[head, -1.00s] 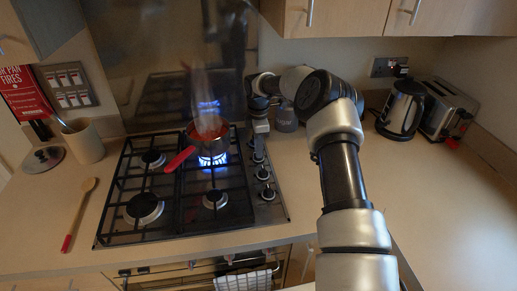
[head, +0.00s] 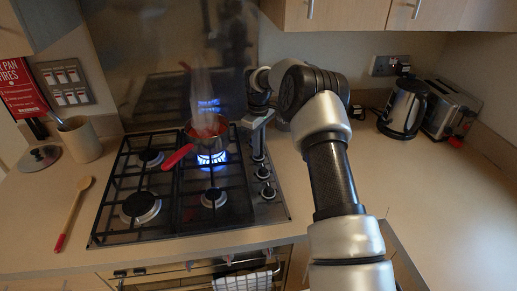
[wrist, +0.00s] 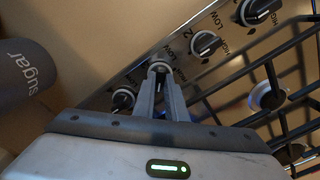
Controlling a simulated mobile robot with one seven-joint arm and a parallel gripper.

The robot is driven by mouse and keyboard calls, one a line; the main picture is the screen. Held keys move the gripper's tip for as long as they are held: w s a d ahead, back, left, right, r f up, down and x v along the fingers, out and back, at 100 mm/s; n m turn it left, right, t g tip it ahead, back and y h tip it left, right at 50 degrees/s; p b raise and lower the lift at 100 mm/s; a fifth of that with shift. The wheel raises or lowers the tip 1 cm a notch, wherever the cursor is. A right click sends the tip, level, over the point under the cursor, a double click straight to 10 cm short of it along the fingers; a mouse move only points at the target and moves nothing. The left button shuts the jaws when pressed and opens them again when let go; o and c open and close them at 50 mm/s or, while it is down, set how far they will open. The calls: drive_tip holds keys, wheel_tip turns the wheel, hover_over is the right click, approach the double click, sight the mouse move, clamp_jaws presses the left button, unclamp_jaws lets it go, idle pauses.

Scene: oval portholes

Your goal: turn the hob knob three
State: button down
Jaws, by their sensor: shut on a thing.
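My gripper (wrist: 163,88) is shut on a round silver-and-black knob (wrist: 160,67) in the wrist view. The number beside this knob is hidden. The neighbouring knob (wrist: 205,43), toward the upper right, is marked 2. Another knob (wrist: 123,97) lies on the other side of the held one. In the head view my gripper (head: 258,154) reaches down to the knob row on the hob's (head: 226,226) right edge, second from the back. A red-handled pan (head: 207,130) sits over a lit blue flame (head: 211,157) at the back right burner, and pale smoke or steam rises from it.
A sugar canister (wrist: 25,75) stands close to my gripper at left in the wrist view. A kettle (head: 403,108) and toaster (head: 450,110) stand at the back right. A wooden spoon (head: 74,213) lies left of the hob.

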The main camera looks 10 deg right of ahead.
drive_tip(key=m, duration=0.4)
drive_tip(key=shift+m+b, duration=0.3)
drive_tip(key=shift+b, duration=0.05)
drive_tip(key=shift+m, duration=2.3)
drive_tip(key=c, duration=1.8)
unclamp_jaws()
drive_tip(key=shift+r, duration=0.1)
wheel_tip(320, 180, up, 17)
drive_tip(key=shift+r+p, duration=0.15)
drive_tip(key=shift+p, duration=0.2)
